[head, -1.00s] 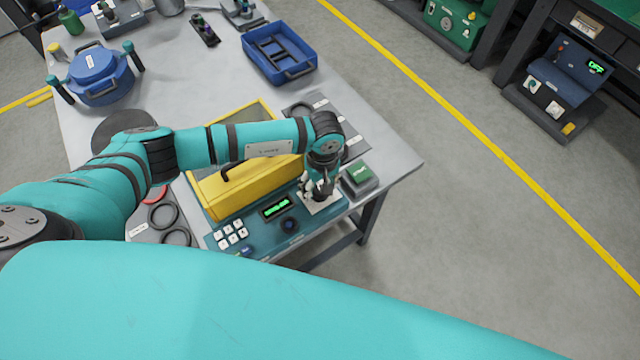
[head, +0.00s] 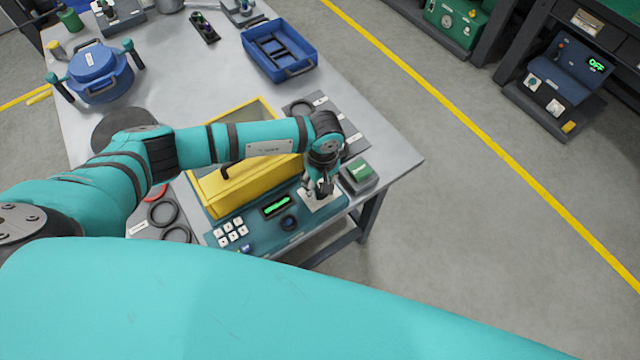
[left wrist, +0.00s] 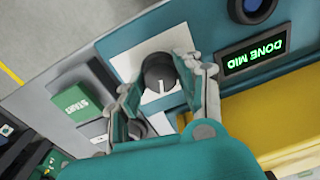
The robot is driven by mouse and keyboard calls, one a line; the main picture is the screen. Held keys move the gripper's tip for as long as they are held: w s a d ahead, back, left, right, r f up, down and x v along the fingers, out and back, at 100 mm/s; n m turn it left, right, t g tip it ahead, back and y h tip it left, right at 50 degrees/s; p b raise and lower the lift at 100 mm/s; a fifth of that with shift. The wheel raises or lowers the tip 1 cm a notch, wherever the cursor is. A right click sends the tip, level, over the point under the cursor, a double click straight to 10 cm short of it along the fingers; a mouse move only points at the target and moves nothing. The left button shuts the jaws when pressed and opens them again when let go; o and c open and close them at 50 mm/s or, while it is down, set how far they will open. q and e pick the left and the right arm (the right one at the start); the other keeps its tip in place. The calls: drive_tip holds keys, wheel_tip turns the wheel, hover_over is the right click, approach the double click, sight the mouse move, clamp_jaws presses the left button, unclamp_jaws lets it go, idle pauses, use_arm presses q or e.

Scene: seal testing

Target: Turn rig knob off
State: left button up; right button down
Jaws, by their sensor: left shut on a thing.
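The rig's teal panel (head: 262,236) is at the front of the table. Its black round knob (left wrist: 159,74), with a white pointer line, sits on a white plate (head: 320,205). My left gripper (head: 322,192) comes down on the knob and hides it in the head view. In the left wrist view its two fingers (left wrist: 160,82) are on either side of the knob, shut on it. The rig's display (head: 277,206) is lit green; in the left wrist view it reads "DONE MID" (left wrist: 253,56). My right gripper is not in view.
A green START button (head: 359,171) is close beside the gripper. A yellow box (head: 235,190) stands behind the panel, under my left forearm. White keys (head: 231,233) and a dark blue dial (head: 289,222) are on the panel. A blue tray (head: 279,52) is farther back.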

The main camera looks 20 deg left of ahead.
use_arm(q)
drive_tip(key=shift+w+f+n+b, duration=0.1)
drive_tip(key=shift+f+n+b, duration=0.05)
drive_tip(key=shift+n+b, duration=1.2)
drive_tip(key=n+b, duration=0.3)
drive_tip(key=n, duration=0.2)
drive_tip(key=shift+n+b, duration=0.25)
drive_tip(key=shift+b, duration=0.05)
drive_tip(key=n+b, duration=0.2)
drive_tip(key=n, duration=0.2)
drive_tip(key=shift+a+h+b, duration=0.1)
drive_tip(key=shift+h+b, duration=0.2)
drive_tip(key=shift+b, duration=0.05)
drive_tip(key=shift+r+n+b, duration=0.2)
drive_tip(key=shift+n+b, duration=0.55)
drive_tip(key=shift+n, duration=1.05)
drive_tip(key=o, duration=1.1)
drive_tip(key=shift+o, duration=0.2)
